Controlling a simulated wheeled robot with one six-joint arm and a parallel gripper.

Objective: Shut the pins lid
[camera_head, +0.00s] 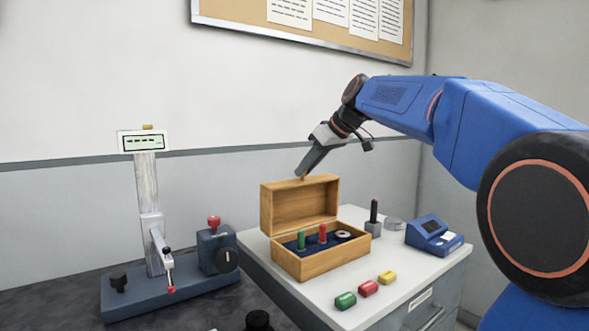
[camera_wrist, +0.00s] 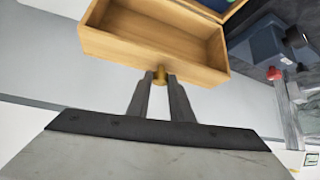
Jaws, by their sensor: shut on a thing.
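The pins box is a wooden case (camera_head: 318,262) on a light grey cabinet top, with its lid (camera_head: 286,206) standing open and upright at the back. Inside it are a green pin (camera_head: 301,240), a red pin (camera_head: 322,233) and a dark ring-shaped piece with a pale centre. My gripper (camera_head: 301,176) is at the lid's upper edge. In the wrist view my gripper (camera_wrist: 160,80) is shut on a small brass knob (camera_wrist: 159,76) on the edge of the lid (camera_wrist: 160,35). The fingers partly hide the knob.
Green, red and yellow pieces (camera_head: 367,288) lie in front of the box. A grey block with a dark peg (camera_head: 373,222) and a blue device (camera_head: 434,236) stand to its right. A measuring stand (camera_head: 170,285) with a display is at left.

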